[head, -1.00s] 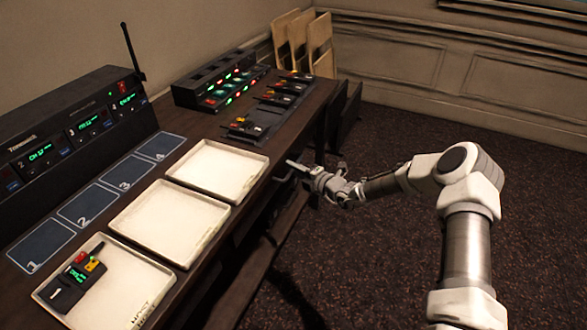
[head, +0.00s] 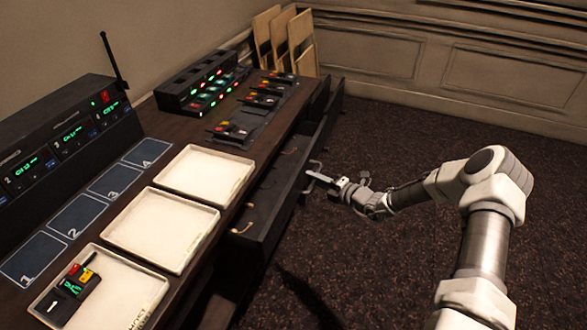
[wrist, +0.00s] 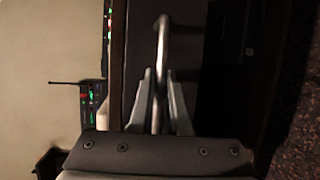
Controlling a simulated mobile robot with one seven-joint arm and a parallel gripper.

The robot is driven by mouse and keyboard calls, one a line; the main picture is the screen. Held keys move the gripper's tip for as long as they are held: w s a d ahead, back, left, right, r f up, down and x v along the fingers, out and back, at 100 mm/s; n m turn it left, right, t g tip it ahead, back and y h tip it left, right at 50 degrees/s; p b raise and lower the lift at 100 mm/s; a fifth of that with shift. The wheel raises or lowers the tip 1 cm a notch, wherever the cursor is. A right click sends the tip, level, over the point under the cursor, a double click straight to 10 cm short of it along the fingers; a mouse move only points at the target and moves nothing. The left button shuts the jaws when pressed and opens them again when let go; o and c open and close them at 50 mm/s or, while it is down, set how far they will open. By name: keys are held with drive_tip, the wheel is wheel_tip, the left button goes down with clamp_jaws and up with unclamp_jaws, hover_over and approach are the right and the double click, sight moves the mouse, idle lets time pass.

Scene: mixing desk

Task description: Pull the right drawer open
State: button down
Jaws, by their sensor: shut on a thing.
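The desk's dark drawer (head: 268,200) stands pulled out from under the tabletop in the head view, with its inside partly visible. Its pale metal handle (head: 315,163) is on the front face. My gripper (head: 312,175) is at that handle, on the floor side of the drawer. In the wrist view the handle (wrist: 162,45) runs between the two fingers of my gripper (wrist: 160,100), which are closed around it. The drawer's lower front is dark and hard to make out.
Three white trays (head: 228,197) line the desk edge; the nearest holds a small radio (head: 72,295). More devices (head: 232,132) sit toward the far end. Another dark panel (head: 336,97) sticks out at the far end. The carpet (head: 400,260) to the right is clear.

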drive_tip(key=s+d, duration=0.4)
drive_tip(key=d, duration=0.7)
drive_tip(key=s+d, duration=0.4)
drive_tip(key=d, duration=0.8)
drive_tip(key=shift+s+p, duration=0.25)
drive_tip(key=shift+p, duration=0.1)
drive_tip(key=c, duration=0.9)
unclamp_jaws()
drive_tip(key=shift+d, duration=0.15)
drive_tip(key=p+v, duration=0.1)
drive_tip(key=v, duration=1.6)
drive_tip(key=shift+s, duration=0.1)
drive_tip(key=shift+r, duration=0.1)
